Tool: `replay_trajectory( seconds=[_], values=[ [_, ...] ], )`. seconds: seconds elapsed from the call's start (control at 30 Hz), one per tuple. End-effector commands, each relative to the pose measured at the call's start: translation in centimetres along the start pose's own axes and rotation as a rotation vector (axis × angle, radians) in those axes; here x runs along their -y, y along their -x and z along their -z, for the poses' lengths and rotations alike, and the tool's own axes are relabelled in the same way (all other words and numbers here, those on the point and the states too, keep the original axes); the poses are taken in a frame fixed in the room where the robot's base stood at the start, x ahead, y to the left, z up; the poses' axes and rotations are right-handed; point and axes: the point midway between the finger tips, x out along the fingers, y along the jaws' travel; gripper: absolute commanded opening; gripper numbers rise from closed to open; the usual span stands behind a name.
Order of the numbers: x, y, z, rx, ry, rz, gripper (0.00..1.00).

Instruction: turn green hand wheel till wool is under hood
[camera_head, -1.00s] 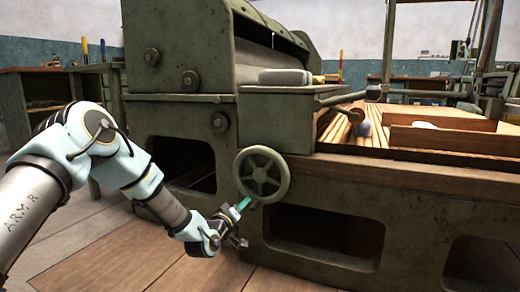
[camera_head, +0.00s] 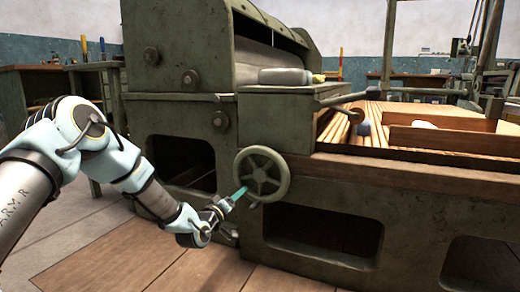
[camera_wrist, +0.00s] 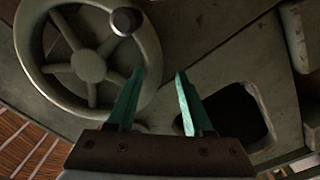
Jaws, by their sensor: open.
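The green hand wheel (camera_head: 262,174) is mounted upright on the front of the green machine. In the wrist view the wheel (camera_wrist: 88,66) fills the upper left, with its spokes, hub and a round knob (camera_wrist: 126,21) on the rim. My gripper (camera_head: 242,191) is at the wheel's lower left in the head view. In the wrist view my gripper (camera_wrist: 160,74) has its teal fingers apart with nothing between them, the left one overlapping the rim in the picture. A pale lump (camera_head: 425,125), perhaps the wool, shows partly behind a wooden board on the slatted apron (camera_head: 340,128). I cannot tell which cover is the hood.
The machine's front has dark recesses (camera_head: 325,235) below the wheel. A wooden board (camera_head: 440,140) stands on the apron at the right. A lever with a dark knob (camera_head: 363,129) reaches over the slats. Floorboards (camera_head: 150,265) in front are clear.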

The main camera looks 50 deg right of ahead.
Motion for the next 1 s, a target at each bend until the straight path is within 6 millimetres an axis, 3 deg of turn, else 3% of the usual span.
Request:
replay_trajectory(
  seconds=[0.33, 1.0],
  values=[
    [-0.1, 0.5, 0.1, 0.001, 0.0, 0.001, 0.55],
    [-0.1, 7.7, 0.1, 0.001, -0.001, 0.0, 0.55]
  ],
)
